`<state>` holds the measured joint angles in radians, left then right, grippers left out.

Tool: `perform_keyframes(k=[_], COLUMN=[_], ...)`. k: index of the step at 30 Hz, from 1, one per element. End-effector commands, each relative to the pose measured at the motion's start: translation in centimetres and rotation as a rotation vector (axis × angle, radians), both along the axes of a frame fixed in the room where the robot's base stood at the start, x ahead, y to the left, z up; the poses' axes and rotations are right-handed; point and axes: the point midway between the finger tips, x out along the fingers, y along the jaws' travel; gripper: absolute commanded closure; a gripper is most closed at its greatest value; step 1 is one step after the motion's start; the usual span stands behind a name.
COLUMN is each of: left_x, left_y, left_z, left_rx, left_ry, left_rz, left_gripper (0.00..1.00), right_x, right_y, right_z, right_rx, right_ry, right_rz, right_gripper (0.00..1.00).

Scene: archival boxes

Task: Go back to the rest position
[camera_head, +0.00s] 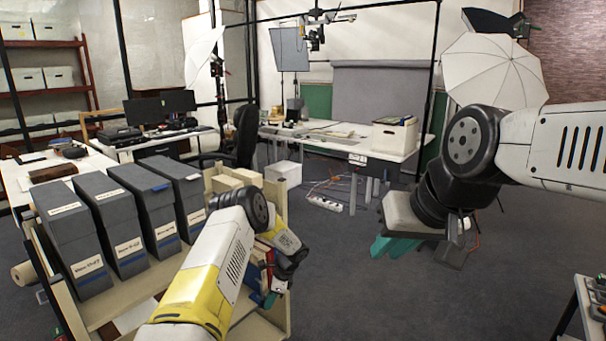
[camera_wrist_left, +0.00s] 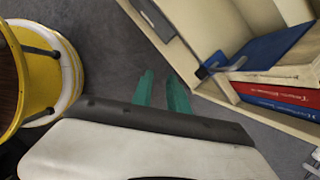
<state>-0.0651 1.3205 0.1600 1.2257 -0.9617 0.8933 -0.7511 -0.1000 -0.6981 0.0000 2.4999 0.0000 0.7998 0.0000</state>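My left gripper (camera_head: 268,298) hangs low at the right side of the wooden cart in the head view, its green fingers partly hidden by the arm. In the left wrist view the two green fingers (camera_wrist_left: 162,92) stand apart with grey floor between them and nothing held. My right gripper (camera_head: 388,248) is above open floor at the right of the head view. Its green fingers point down and left, and no object shows in them. Their gap is not clear from this angle.
The wooden cart (camera_head: 95,312) carries several grey archival boxes (camera_head: 145,215) on top. A dark chair (camera_head: 243,135) stands behind.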

Motion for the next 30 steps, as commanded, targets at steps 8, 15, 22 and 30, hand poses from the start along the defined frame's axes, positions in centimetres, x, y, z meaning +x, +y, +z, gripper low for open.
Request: perform_keyframes(k=[8,15,22,30], left_x=[0.7,0.4,-2.9,-10.7], left_y=[0.4,1.1,2.4,3.6], left_z=[5.9,14.1,26.3,38.3], left_rx=[-0.03,-0.079,-0.172,-0.32], left_ry=[-0.056,-0.13,-0.246,-0.374], left_rz=[0.082,0.21,0.426,0.706], left_gripper=[0.8,0.8,0.8,0.8], right_x=[0.0,0.0,0.0,0.0], right_y=[0.0,0.0,0.0,0.0], right_z=[0.0,0.0,0.0,0.0], right_rx=[0.0,0.0,0.0,0.0], right_ry=[-0.002,-0.001,-0.001,-0.002], right_rz=[0.0,0.0,0.0,0.0], right_gripper=[0.8,0.8,0.8,0.8])
